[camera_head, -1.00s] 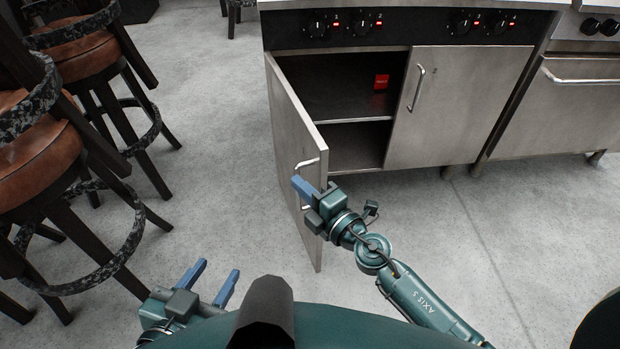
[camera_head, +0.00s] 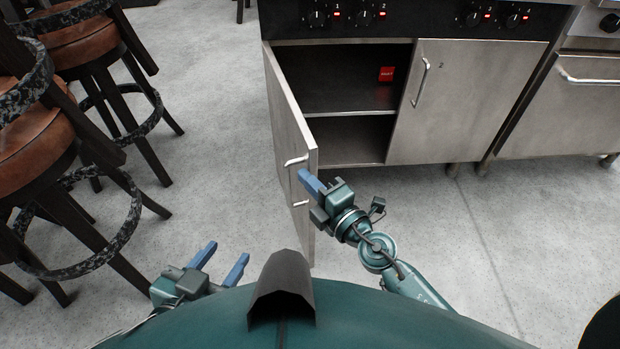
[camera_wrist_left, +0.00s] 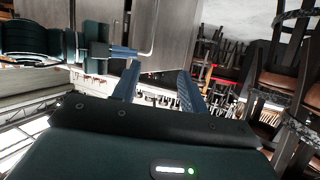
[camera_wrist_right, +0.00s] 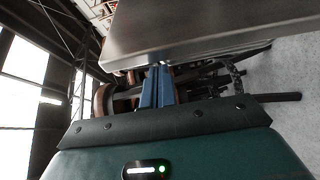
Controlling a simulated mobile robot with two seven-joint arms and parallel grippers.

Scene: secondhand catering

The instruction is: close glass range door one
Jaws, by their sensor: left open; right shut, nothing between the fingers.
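The range's left door (camera_head: 287,110) stands wide open, swung out toward me, with a bar handle (camera_head: 296,161) on its outer face. Its edge fills the top of the right wrist view (camera_wrist_right: 200,28). My right gripper (camera_head: 308,181) is shut and empty, close to the door's free edge near the handle; I cannot tell whether it touches. My left gripper (camera_head: 223,262) is open and empty, low in front of my body, left of the door. In the left wrist view the handle (camera_wrist_left: 152,35) shows beyond its open fingers (camera_wrist_left: 155,85).
The range's right door (camera_head: 460,100) is shut. Inside the open cabinet are a shelf (camera_head: 345,98) and a small red box (camera_head: 386,74). Bar stools (camera_head: 50,140) crowd the left.

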